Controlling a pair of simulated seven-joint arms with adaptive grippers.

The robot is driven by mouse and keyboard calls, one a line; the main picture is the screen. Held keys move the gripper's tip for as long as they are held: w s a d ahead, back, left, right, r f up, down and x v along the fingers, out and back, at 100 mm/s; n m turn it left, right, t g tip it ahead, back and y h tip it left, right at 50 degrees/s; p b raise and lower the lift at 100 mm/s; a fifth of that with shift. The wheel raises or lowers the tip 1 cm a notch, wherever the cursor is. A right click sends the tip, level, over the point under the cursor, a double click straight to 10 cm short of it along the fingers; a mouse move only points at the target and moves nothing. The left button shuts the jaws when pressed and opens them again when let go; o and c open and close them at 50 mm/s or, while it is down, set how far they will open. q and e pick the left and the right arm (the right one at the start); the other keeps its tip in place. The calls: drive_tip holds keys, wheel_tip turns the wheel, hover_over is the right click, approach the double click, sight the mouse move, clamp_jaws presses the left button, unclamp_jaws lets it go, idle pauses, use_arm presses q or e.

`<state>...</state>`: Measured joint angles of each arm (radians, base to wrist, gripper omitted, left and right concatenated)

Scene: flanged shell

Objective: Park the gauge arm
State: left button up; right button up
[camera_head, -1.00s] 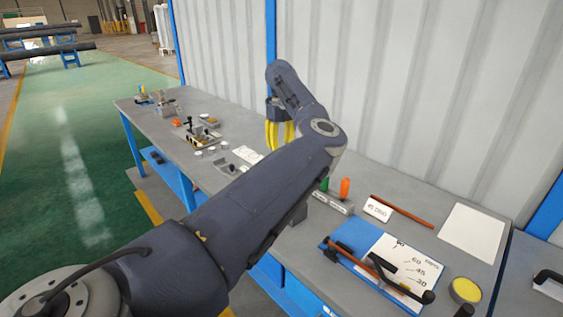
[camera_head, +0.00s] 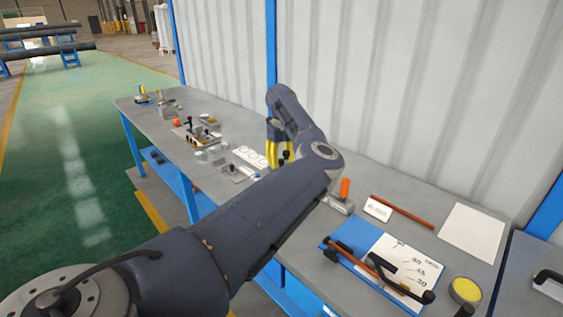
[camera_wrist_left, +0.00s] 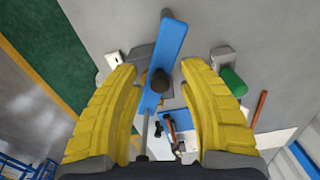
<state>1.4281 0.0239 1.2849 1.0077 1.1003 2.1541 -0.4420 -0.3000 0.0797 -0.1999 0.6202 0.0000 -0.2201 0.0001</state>
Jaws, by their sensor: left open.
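My left gripper (camera_head: 277,150) is low over the middle of the bench, and its yellow fingers point down. In the left wrist view my left gripper (camera_wrist_left: 160,112) is open. A blue bar with a round black knob (camera_wrist_left: 162,81) lies between the spread fingers, which look apart from it. I cannot tell for sure that this bar is the gauge arm. In the head view my arm hides most of this spot. A blue board with a white angle card (camera_head: 407,262) lies at the front right, with a black and orange handled bar across it. My right gripper is not in view.
An orange handle (camera_head: 345,188) stands on a grey block. A small white label (camera_head: 377,209), a red rod (camera_head: 402,212) and a white sheet (camera_head: 472,232) lie to the right. A yellow round tin (camera_head: 465,290) is near the front. Several fixtures stand at the far left. A ribbed wall backs the bench.

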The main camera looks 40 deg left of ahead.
use_arm(q)
clamp_jaws()
drive_tip(key=shift+a, duration=0.1)
idle(0.4)
